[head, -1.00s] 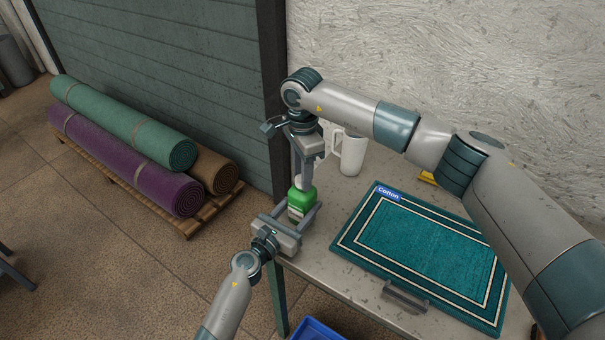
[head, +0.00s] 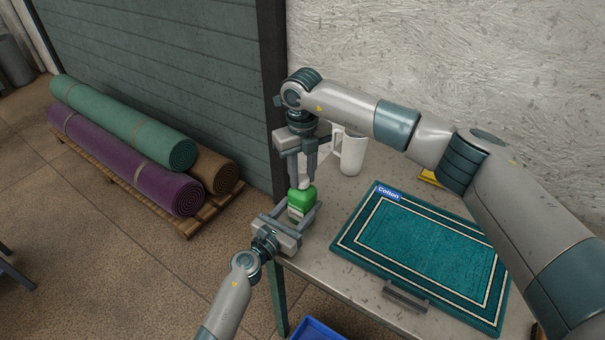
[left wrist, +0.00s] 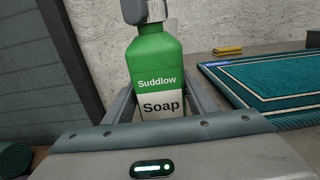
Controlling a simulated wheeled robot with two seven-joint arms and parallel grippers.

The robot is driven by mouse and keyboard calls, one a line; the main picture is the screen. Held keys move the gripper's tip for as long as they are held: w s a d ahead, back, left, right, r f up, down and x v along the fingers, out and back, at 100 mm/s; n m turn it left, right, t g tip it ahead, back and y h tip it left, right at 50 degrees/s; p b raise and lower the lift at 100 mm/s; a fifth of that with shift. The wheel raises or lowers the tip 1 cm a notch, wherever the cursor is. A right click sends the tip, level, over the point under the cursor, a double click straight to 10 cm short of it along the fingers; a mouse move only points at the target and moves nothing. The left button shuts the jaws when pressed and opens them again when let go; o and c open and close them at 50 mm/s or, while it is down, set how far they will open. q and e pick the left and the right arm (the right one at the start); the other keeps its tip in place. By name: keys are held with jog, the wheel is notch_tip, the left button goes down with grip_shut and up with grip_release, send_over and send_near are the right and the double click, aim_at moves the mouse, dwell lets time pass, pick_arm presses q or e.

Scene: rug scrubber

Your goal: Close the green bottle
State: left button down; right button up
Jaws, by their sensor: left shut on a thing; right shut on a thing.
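The green soap bottle (head: 301,200) stands upright near the table's left corner. Its "Suddlow Soap" label faces the left wrist camera (left wrist: 156,68). My left gripper (head: 299,213) is shut on the bottle's body, one finger on each side. My right gripper (head: 303,183) points down from above, shut on the white cap at the bottle's top. The cap (left wrist: 156,10) shows in the left wrist view beside a grey fingertip, at the bottle's neck. The fingers and the frame edge hide much of the cap, so its seating cannot be told.
A white mug or jug (head: 352,152) stands behind the right gripper. A teal rug (head: 425,250) lies on the table (head: 325,262) to the right, with a yellow item (head: 429,178) behind it. A blue bin (head: 318,330) is below the front edge.

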jog(key=shift+m, duration=1.2)
jog(key=o, duration=1.2)
jog(key=shift+r, duration=2.25)
jog(key=shift+c, duration=0.5)
jog(key=n, duration=0.2)
jog(key=r+n, duration=0.1)
jog(key=n, duration=0.1)
jog(key=r+n, duration=0.1)
jog(key=n, duration=0.3)
jog(key=r+n, duration=0.1)
jog(key=n, duration=0.3)
jog(key=shift+r, duration=0.25)
